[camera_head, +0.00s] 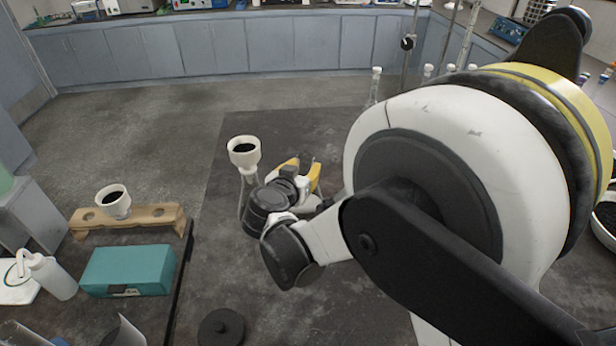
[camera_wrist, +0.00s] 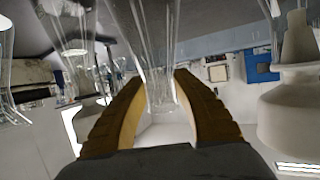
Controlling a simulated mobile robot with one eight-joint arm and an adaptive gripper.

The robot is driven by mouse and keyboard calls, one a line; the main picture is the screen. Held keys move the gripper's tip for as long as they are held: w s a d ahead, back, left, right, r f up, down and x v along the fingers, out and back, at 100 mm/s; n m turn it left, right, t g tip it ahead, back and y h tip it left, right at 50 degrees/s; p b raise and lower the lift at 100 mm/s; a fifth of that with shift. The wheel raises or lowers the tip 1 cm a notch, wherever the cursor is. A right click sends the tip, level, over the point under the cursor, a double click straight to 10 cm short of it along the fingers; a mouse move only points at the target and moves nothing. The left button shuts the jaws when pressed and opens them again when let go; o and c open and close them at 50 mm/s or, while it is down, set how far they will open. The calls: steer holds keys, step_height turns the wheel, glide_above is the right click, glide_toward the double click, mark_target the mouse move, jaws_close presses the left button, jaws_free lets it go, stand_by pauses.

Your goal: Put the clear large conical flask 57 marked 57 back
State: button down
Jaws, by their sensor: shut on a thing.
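In the wrist view, which looks upside down, the two yellow fingers of my gripper (camera_wrist: 160,100) are shut around the narrow neck of a clear glass flask (camera_wrist: 150,45). Its body runs off the picture edge, and I cannot read any number on it. In the head view my gripper (camera_head: 304,168) is over the dark bench, and the held flask is mostly hidden behind my gripper and arm. A clear flask (camera_head: 246,192) with a white funnel (camera_head: 244,153) in its top stands just left of my gripper. That funnel also shows at the right of the wrist view (camera_wrist: 298,118).
More clear glassware (camera_head: 374,86) stands behind my arm. At the left are a wooden rack (camera_head: 150,218) with a white funnel (camera_head: 114,201), a teal box (camera_head: 128,271) and a wash bottle (camera_head: 50,276). A black round lid (camera_head: 221,328) lies at the front.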

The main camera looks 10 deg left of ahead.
steer(key=shift+f+b, duration=0.6)
steer(key=shift+f, duration=1.05)
steer(key=shift+f, duration=0.2)
steer(key=c, duration=1.1)
jaws_free()
steer(key=shift+r, duration=0.15)
